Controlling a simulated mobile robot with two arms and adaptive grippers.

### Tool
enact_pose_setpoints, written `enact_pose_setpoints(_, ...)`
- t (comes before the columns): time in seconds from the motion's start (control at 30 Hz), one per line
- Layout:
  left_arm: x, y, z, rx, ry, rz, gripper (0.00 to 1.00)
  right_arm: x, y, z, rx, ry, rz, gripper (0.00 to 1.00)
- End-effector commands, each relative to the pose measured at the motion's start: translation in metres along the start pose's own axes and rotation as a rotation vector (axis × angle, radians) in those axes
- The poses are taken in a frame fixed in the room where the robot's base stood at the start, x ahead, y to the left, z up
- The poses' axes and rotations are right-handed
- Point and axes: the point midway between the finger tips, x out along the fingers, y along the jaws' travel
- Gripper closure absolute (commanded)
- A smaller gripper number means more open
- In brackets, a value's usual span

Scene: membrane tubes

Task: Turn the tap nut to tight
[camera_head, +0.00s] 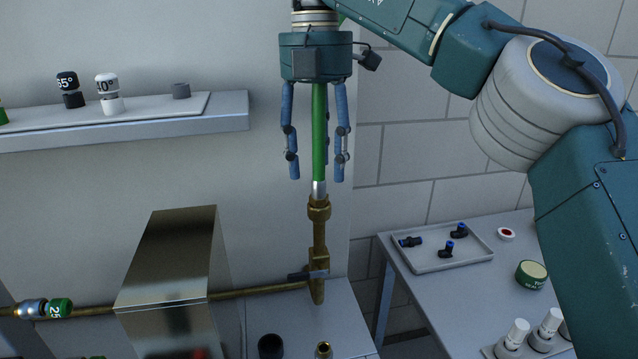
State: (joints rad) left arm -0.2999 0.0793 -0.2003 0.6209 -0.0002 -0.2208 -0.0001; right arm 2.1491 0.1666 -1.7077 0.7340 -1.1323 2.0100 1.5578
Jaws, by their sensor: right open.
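The brass tap nut (319,208) sits at the top of an upright brass tap (318,258) near the centre. A green tube (319,140) with a silvery lower end (319,188) rises straight out of the nut. My right gripper (318,172) points down above the nut, with its blue fingers spread and apart from it. The tube shows between the fingers and is partly hidden by the palm higher up. A dark lever (306,275) crosses the tap's lower body. My left gripper is out of view.
A wall shelf (225,112) holds black and white knobs at left. At right, a table (487,290) holds a tray (480,262) of black fittings.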

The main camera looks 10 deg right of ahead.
Motion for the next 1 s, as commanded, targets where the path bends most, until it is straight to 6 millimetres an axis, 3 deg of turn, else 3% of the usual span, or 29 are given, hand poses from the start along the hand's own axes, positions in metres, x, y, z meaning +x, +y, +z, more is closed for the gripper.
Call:
enact_pose_setpoints(0.03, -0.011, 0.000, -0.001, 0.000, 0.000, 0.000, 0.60, -0.007, -0.001, -0.001, -0.131, 0.002, -0.001, 0.51)
enact_pose_setpoints(0.3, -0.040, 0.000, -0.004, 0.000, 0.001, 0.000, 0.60, -0.019, -0.001, 0.000, -0.851, -0.009, 0.011, 0.51)
enact_pose_setpoints(0.5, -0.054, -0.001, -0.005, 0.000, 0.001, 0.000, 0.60, -0.026, -0.001, 0.001, -1.268, -0.030, 0.023, 0.51)
enact_pose_setpoints(0.77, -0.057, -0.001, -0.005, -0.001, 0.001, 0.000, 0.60, -0.024, 0.000, 0.002, -1.460, -0.044, 0.025, 0.51)
enact_pose_setpoints(1.0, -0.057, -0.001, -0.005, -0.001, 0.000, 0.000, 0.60, 0.011, 0.001, 0.003, -1.461, -0.042, 0.024, 0.51)
